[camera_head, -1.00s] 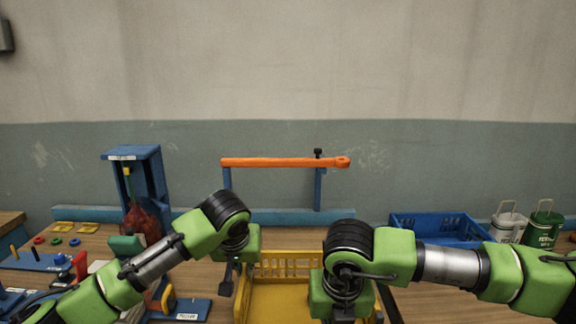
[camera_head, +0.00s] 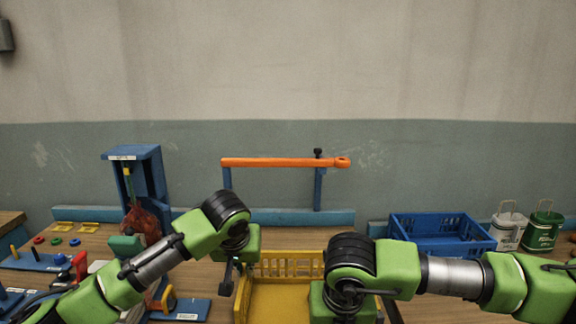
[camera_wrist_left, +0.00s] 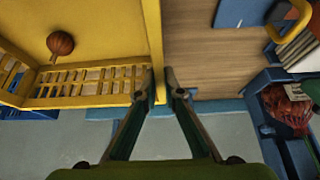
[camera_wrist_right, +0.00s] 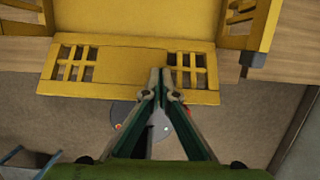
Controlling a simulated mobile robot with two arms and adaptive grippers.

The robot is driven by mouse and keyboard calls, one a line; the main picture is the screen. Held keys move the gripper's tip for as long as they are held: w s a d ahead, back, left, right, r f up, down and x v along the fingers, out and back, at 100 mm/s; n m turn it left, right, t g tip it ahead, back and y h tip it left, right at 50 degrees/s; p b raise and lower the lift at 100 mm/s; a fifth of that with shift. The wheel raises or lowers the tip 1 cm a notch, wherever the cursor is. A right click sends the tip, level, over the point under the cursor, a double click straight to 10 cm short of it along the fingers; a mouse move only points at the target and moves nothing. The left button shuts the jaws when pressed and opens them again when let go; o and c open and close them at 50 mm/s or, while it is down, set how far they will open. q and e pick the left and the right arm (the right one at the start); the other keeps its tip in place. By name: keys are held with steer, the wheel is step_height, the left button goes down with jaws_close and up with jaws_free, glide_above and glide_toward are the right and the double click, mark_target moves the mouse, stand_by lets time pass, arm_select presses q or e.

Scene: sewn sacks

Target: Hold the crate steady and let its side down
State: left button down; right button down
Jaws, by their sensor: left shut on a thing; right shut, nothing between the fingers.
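The yellow crate (camera_head: 262,299) stands on the table in front of me. My left gripper (camera_head: 226,281) is shut on the crate's left wall; the left wrist view shows this wall (camera_wrist_left: 153,30) at its fingertips (camera_wrist_left: 162,82). In the right wrist view the crate's near side panel (camera_wrist_right: 125,68), with slotted windows, is folded outward from the floor (camera_wrist_right: 140,18). I cannot tell its exact angle. My right gripper (camera_wrist_right: 160,82) is shut and empty at this panel; touching or just above, I cannot tell. Its fingers are hidden in the head view.
A round brown thing (camera_wrist_left: 60,43) lies in the crate. A blue crate (camera_head: 440,247) and two tins (camera_head: 508,228) stand right. A blue frame (camera_head: 152,180) and small parts fill the left. An orange bar (camera_head: 280,162) on blue posts stands behind.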

steer(key=shift+w+r, duration=1)
steer(key=shift+r, duration=0.15)
steer(key=w+v, duration=0.1)
steer(key=v, duration=0.6)
steer(key=shift+w+r, duration=0.35)
steer(key=shift+r, duration=0.1)
arm_select(q)
steer(key=c, duration=2.1)
jaws_free()
steer(key=shift+r, duration=0.1)
arm_select(e)
steer(key=shift+r, duration=0.1)
